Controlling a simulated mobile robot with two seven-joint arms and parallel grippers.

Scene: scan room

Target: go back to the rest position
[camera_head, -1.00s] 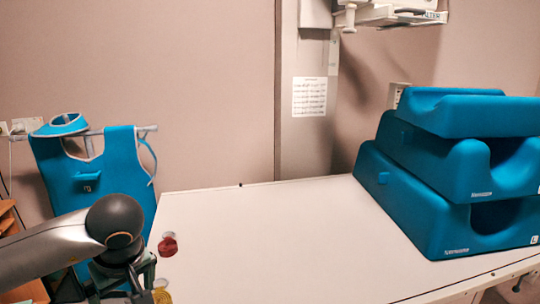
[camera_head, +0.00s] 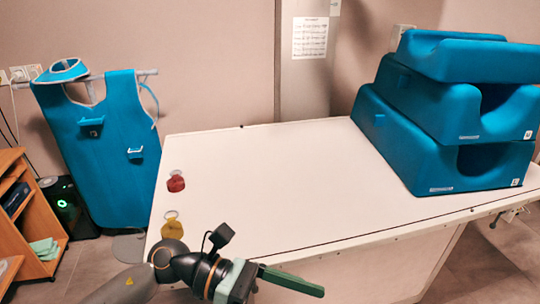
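My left arm comes in at the lower left, and my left gripper (camera_head: 275,284) is at the bottom, in front of the table's near edge. One green finger points right; the other is not clearly seen, so I cannot tell whether it is open or shut. I see nothing held in it. My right gripper is out of view. A red tag-like item (camera_head: 176,184) and a yellow one (camera_head: 172,229), each with a clear ring-like top, lie at the left side of the white table (camera_head: 270,190).
Stacked blue cushions (camera_head: 410,150) stand on the table's right end. A blue apron (camera_head: 105,150) hangs on a rack at the left. A wooden shelf (camera_head: 38,210) and a black device with a green light (camera_head: 62,200) stand beside it. The table's middle is clear.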

